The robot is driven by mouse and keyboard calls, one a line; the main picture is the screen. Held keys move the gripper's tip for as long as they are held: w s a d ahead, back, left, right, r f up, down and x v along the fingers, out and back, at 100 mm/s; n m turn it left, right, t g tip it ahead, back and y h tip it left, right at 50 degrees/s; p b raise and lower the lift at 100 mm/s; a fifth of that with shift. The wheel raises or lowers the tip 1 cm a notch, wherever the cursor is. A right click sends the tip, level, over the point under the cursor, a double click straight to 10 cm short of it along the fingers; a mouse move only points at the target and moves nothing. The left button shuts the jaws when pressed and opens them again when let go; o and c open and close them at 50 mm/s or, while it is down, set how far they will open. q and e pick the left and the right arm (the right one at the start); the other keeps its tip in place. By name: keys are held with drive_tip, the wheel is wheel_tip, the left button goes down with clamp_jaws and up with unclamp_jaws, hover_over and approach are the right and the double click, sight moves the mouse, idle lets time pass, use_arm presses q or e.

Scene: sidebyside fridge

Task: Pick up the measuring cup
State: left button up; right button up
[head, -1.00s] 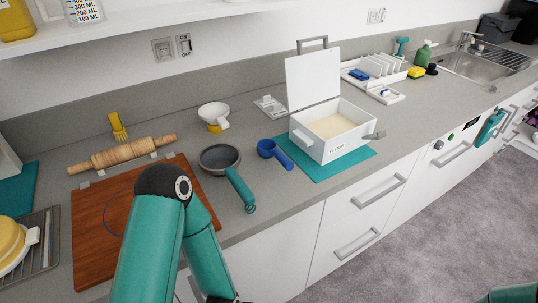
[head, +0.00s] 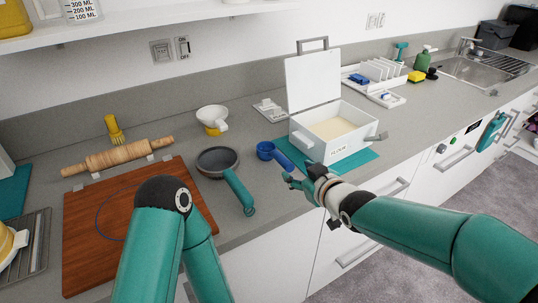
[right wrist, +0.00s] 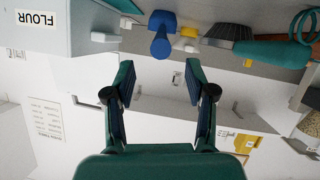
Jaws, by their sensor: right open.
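The blue measuring cup (head: 266,150) stands on the grey counter between the sieve and the flour box. Its handle points toward the front edge of the counter. In the right wrist view the blue cup (right wrist: 162,24) shows at the top middle, beyond the fingertips. My right gripper (head: 289,181) is open and empty, in front of the cup near the counter's front edge and apart from it. The open fingers also show in the right wrist view (right wrist: 159,76). My left arm shows at the lower left, but its gripper is out of view.
A dark sieve with a teal handle (head: 238,190) lies left of the cup. The open white flour box (head: 338,152) stands on a teal mat (head: 358,161) to the right. A white-and-yellow cup (head: 212,118) stands behind. A wooden board (head: 85,245) and rolling pin (head: 118,157) are at left.

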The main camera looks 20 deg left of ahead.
sight(292, 167)
drive_tip(key=x, duration=0.4)
drive_tip(key=shift+w+a+f+p, duration=0.1)
drive_tip(key=shift+a+p, duration=0.05)
drive_tip(key=shift+p, duration=0.25)
drive_tip(key=p+x, duration=0.2)
drive_tip(key=x, duration=0.2)
drive_tip(key=shift+a, duration=0.2)
drive_tip(key=shift+w+a+f, duration=0.15)
drive_tip(key=shift+w+a, duration=0.15)
drive_tip(key=shift+w, duration=0.1)
clamp_jaws()
